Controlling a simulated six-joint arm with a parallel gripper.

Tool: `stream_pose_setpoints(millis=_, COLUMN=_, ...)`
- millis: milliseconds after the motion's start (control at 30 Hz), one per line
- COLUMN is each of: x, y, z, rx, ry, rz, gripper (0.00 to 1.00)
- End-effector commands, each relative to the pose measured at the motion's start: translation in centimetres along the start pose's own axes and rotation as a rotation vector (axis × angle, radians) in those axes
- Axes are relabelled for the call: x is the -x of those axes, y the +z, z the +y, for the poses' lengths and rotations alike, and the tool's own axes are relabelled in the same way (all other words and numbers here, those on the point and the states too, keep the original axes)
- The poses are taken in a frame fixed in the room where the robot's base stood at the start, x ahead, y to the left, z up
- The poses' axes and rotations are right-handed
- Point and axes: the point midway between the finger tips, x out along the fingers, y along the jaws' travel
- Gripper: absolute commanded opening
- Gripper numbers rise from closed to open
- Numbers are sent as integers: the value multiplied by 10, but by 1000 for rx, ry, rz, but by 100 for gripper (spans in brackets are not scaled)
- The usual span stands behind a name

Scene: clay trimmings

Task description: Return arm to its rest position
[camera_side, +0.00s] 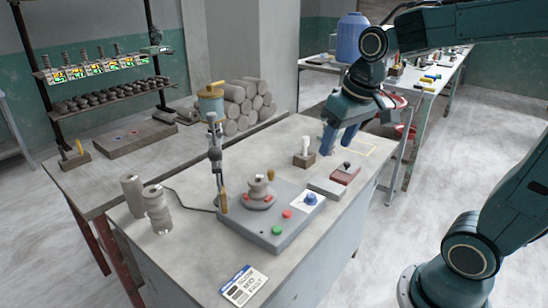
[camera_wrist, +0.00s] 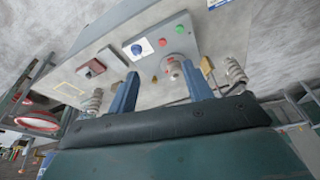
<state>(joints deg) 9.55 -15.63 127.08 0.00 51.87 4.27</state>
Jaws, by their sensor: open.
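My gripper (camera_side: 335,138) hangs above the far right part of the grey bench (camera_side: 180,268), with its blue fingers pointing down. In the wrist view my gripper (camera_wrist: 160,69) shows two fingers well apart with nothing between them. A small block with a white upright piece (camera_side: 305,146) stands just left of my fingers in the side view. A grey control box (camera_side: 272,235) with a small clay piece (camera_side: 260,188) on it stands nearer the camera, apart from my gripper.
Two clay cylinders (camera_side: 157,208) stand at the bench's left. A red-topped block (camera_side: 345,172) and a grey block (camera_side: 326,188) lie below my gripper. A card (camera_side: 243,286) lies at the front edge.

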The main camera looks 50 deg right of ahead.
Motion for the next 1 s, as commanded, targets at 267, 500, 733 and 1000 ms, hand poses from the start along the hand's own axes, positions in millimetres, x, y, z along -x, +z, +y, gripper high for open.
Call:
stream_pose_setpoints(millis=267, x=25, y=48, z=-14, rx=103, ry=-30, rz=91, gripper=50)
stream_pose_setpoints(millis=500, x=34, y=87, z=-20, rx=183, ry=-56, rz=159, gripper=50)
stream_pose_setpoints(millis=733, x=35, y=106, z=-22, rx=223, ry=-70, rz=194, gripper=50)
stream_pose_setpoints(millis=1000, x=34, y=109, z=-22, rx=230, ry=-71, rz=198, gripper=50)
